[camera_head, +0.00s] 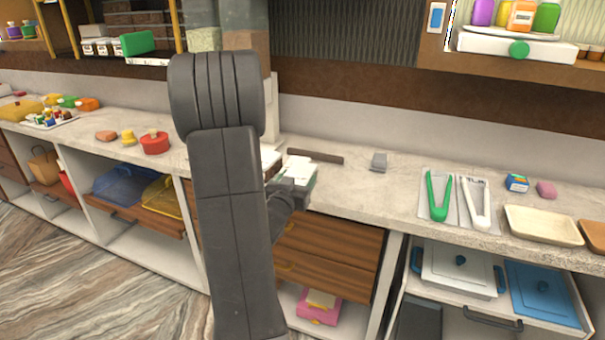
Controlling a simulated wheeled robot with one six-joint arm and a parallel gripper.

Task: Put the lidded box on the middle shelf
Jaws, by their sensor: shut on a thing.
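My gripper (297,186) is over the counter, just right of my own arm, which hides part of it. It is shut on a small white and pale green thing (300,170); I cannot tell if this is the lidded box or whether it touches the counter. A white lidded box (458,272) and a blue lidded box (541,292) sit in the open drawer at lower right. A pink box (318,310) with a pale top is in the cabinet below. A brass-framed rack (73,27) with shelves stands at upper left; which shelf is the middle one is unclear.
The counter (390,195) holds a dark bar (315,157), a small grey block (379,161), green tongs (438,195), white tongs (476,200) and a cream tray (543,226). A red pot (155,143) is left of my arm. Wall shelves overhang the counter at upper right.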

